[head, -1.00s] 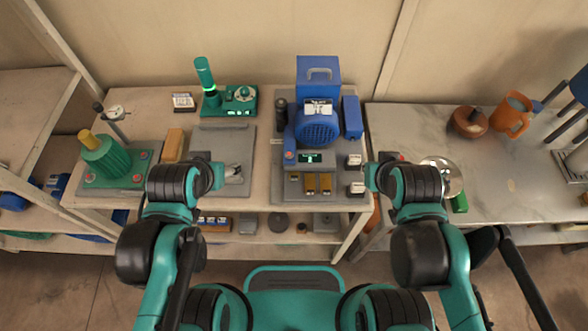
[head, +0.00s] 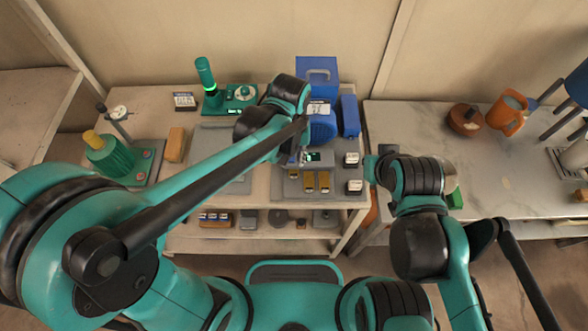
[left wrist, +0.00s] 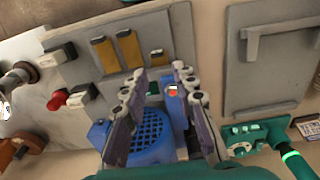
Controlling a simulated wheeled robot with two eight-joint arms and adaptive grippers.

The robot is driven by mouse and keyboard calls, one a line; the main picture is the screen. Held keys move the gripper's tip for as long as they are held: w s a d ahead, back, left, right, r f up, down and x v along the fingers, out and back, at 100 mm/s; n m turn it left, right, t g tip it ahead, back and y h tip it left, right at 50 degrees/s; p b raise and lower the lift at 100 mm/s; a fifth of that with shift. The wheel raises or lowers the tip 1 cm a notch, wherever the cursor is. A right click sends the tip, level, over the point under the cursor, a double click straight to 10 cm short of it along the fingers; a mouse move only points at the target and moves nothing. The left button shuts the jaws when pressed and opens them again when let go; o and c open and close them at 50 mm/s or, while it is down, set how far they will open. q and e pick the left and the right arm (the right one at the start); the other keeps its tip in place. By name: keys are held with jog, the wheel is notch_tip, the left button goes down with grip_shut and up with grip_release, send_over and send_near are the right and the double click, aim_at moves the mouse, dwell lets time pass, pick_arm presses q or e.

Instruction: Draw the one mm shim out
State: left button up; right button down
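I cannot tell which piece is the one mm shim, and no thickness marking is legible. My left gripper (head: 302,157) is over the motor's front left, beside the small display unit (head: 316,157).
Two white-and-black labelled blocks (head: 354,186) stand right of the brass blocks. A green dial device (head: 240,97) and a grey plate (head: 213,137) lie to the left. A green cylinder (head: 103,153) is at far left.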

aim_at(294, 175)
pick_arm(q)
jog(key=shift+d+f, duration=0.25)
jog(key=shift+d, duration=0.05)
jog(key=shift+f, duration=0.4)
notch_tip(294, 175, down, 7)
jog(key=b, duration=0.3)
jog(key=shift+r, duration=0.1)
grip_shut()
